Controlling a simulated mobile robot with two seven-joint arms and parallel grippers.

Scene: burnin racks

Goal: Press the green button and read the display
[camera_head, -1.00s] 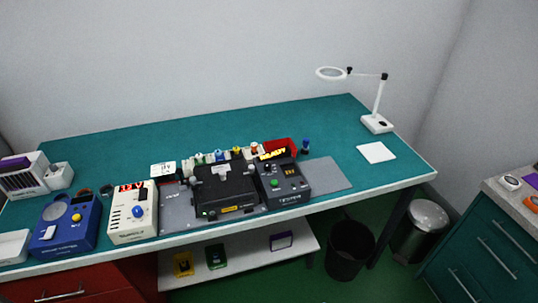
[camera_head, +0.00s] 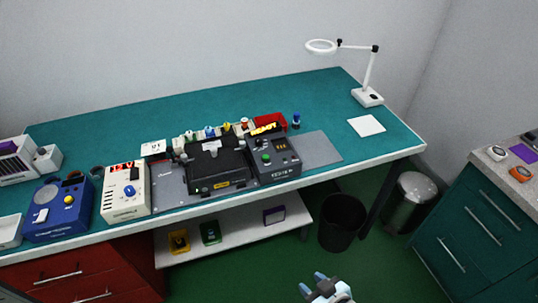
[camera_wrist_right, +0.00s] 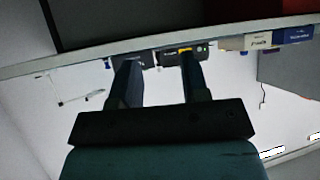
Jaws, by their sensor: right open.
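The dark grey tester box (camera_head: 272,158) sits on the bench, right of a black fixture (camera_head: 217,170). The green button (camera_head: 267,157) is on its top face. My right gripper (camera_head: 312,283) is at the bottom of the head view, in front of the bench and well away from the button. In the right wrist view its two fingers (camera_wrist_right: 162,75) are apart with nothing between them. My left gripper is not in view.
A white box with a red display (camera_head: 125,191) and a blue box (camera_head: 60,208) stand on the left. A magnifier lamp (camera_head: 368,96) stands at the back right. The bench front edge and lower shelf (camera_head: 240,233) lie between gripper and tester. A black bin (camera_head: 342,222) stands below.

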